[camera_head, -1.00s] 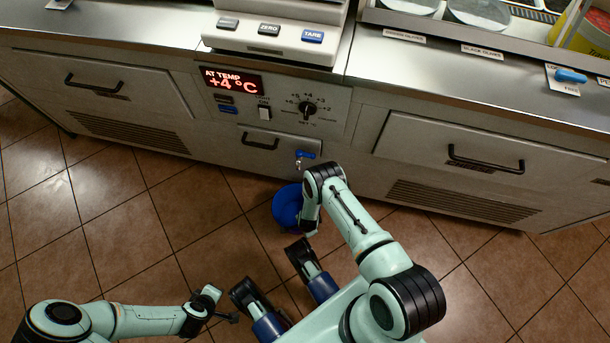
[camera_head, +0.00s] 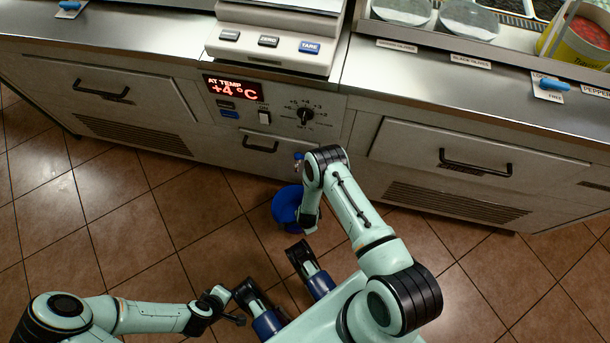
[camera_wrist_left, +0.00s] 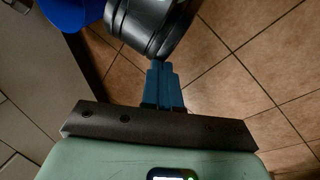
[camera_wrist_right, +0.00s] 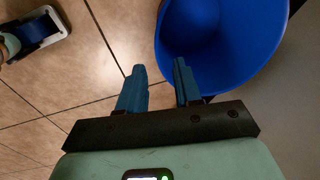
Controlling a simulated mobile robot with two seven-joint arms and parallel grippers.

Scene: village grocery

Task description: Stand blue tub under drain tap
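The blue tub (camera_head: 286,204) is on the tiled floor in front of the counter, partly hidden behind my right forearm. The drain tap (camera_head: 297,165), with a blue handle, is on the counter front just above and behind the tub. My right gripper (camera_head: 308,222) is at the tub's right side. In the right wrist view its fingers (camera_wrist_right: 158,82) are apart; one overlaps the tub (camera_wrist_right: 225,80) and the other is outside its edge. I cannot tell if they touch it. My left gripper (camera_head: 238,320) is low at the left; in its wrist view the fingers (camera_wrist_left: 163,85) are together and empty.
The steel counter (camera_head: 140,40) runs across the back, with a scale (camera_head: 270,42) and drawer handles (camera_head: 476,163). The floor (camera_head: 130,240) left of the tub is clear. Parts of my base stand just in front of the tub.

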